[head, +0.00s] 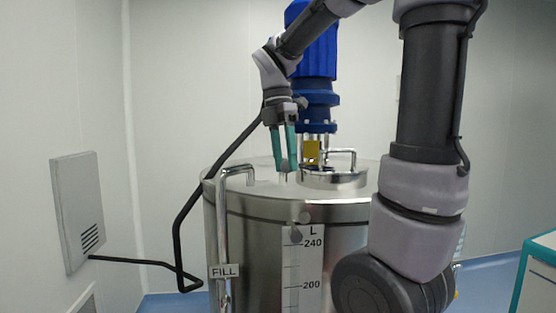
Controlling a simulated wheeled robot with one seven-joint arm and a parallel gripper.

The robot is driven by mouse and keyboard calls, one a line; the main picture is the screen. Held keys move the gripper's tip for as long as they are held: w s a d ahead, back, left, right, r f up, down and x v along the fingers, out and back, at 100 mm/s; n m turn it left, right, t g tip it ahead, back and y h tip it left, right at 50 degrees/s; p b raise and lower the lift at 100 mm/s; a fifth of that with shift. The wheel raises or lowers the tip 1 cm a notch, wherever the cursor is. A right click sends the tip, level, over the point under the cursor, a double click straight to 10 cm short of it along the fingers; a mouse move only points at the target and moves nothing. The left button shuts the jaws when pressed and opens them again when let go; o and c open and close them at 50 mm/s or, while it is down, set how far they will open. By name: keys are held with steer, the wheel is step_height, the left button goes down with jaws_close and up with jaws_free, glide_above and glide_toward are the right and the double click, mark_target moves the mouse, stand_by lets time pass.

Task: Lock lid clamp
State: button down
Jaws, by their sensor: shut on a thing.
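A steel tank (258,210) stands in front of me with a flat top. A small round lid (338,182) with a bent bar handle (341,153) sits on that top, right of centre. My gripper (285,170) points down from above, just left of the lid. Its two teal fingers are shut on a small metal part, likely the lid clamp (284,179), beside the lid's left edge. The fingers hide most of this part, so I cannot tell whether the clamp is locked.
A blue motor (318,60) with a yellow block (311,152) below it rises behind the lid. A steel pipe (223,230) labelled FILL runs up the tank's left front. A black cable (178,240) reaches a grey wall box (78,212). A teal-edged cabinet (540,270) stands right.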

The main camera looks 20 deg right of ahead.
steer(key=shift+d+n, duration=0.5)
steer(key=shift+c, duration=1.9)
jaws_free()
steer(key=shift+d, duration=0.15)
steer(key=shift+r, duration=0.15)
step_height(320, 180, up, 10)
steer(key=w+a, duration=0.1)
steer(key=shift+w+r, duration=0.2)
steer(key=shift+w, duration=0.2)
